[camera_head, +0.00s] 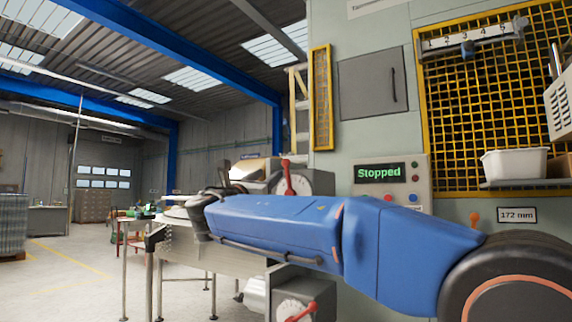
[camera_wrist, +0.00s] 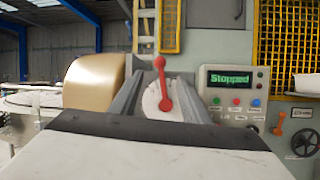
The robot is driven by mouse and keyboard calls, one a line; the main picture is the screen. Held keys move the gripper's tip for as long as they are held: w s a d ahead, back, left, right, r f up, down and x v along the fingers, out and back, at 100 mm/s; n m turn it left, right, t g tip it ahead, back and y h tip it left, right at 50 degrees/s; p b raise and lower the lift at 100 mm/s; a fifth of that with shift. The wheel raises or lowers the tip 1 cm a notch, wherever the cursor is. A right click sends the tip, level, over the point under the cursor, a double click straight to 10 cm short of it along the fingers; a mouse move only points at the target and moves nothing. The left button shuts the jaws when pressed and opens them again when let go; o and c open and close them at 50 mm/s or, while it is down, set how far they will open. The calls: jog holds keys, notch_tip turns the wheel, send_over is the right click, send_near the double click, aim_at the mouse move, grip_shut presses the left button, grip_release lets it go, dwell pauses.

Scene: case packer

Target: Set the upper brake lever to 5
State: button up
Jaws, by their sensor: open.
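The upper brake lever (camera_head: 288,180) is red and sits on a white dial on a grey housing, above and behind my blue arm. It points nearly straight up. In the wrist view the red lever (camera_wrist: 164,86) also stands nearly upright, its knob tilted slightly left, with the white dial (camera_wrist: 150,101) behind it. The dial numbers are not legible. My gripper (camera_wrist: 165,79) is open and empty, its grey fingers on either side of the view of the lever. I cannot tell the gap to it. In the head view the fingertips are not clear.
A lower red lever (camera_head: 301,312) sits on another dial below my arm. A panel with a green "Stopped" display (camera_head: 379,173) and buttons is to the right. A tan roll (camera_wrist: 94,82) is left of the dial. A yellow mesh guard (camera_head: 480,120) and white bin (camera_head: 514,164) are at right.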

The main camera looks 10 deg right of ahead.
aim_at(284, 164)
jog(key=x, duration=1.4)
jog(key=shift+w+d+r, duration=0.15)
jog(key=shift+w+d, duration=0.05)
grip_shut()
